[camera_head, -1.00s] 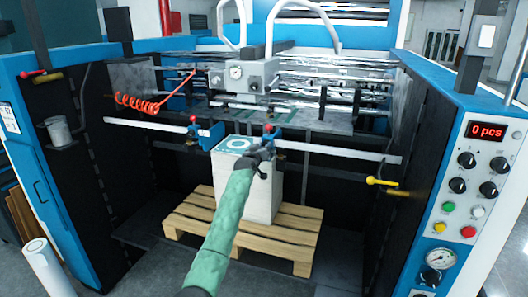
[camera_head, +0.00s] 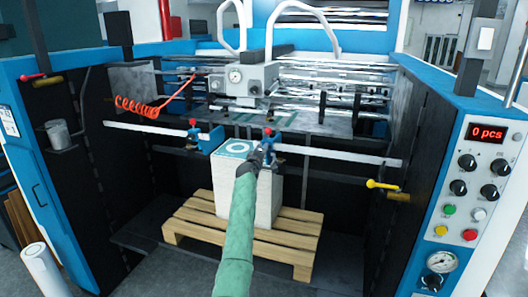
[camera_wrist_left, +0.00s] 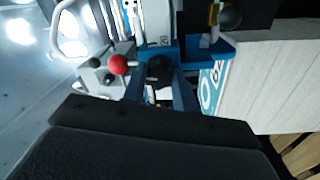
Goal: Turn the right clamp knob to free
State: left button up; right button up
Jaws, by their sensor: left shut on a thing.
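The right clamp (camera_head: 270,138) is a small blue block with a red ball on top, on the white cross rail. In the wrist view its red ball (camera_wrist_left: 118,64) sits beside a round black knob (camera_wrist_left: 160,70). My left gripper (camera_head: 263,155), at the end of the green-sleeved arm, is at the right clamp. It is shut on the black knob, which shows between the fingers in the wrist view. The gripper hides most of the knob in the head view. My right gripper is not in view.
A similar left clamp (camera_head: 193,132) is on the same rail (camera_head: 345,156). A white paper stack (camera_head: 262,200) stands on a wooden pallet (camera_head: 195,222) below. A yellow lever (camera_head: 383,185) is at right, near the control panel (camera_head: 480,185). A red coiled hose (camera_head: 135,107) hangs at left.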

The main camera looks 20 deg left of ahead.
pick_arm(q)
jog(key=shift+f+n, duration=0.1)
jog(key=shift+n, duration=1.1)
jog(key=o, duration=1)
jog(key=shift+c, duration=0.2)
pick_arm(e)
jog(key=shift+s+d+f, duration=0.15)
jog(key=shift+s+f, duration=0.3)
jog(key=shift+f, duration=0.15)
pick_arm(q)
jog(key=s+b, duration=0.2)
jog(key=s, duration=0.5)
jog(key=shift+s+f, duration=0.2)
jog(key=shift+s, duration=0.2)
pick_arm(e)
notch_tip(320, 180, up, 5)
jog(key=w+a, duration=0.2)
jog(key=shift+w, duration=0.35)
pick_arm(q)
jog(key=shift+a, duration=0.1)
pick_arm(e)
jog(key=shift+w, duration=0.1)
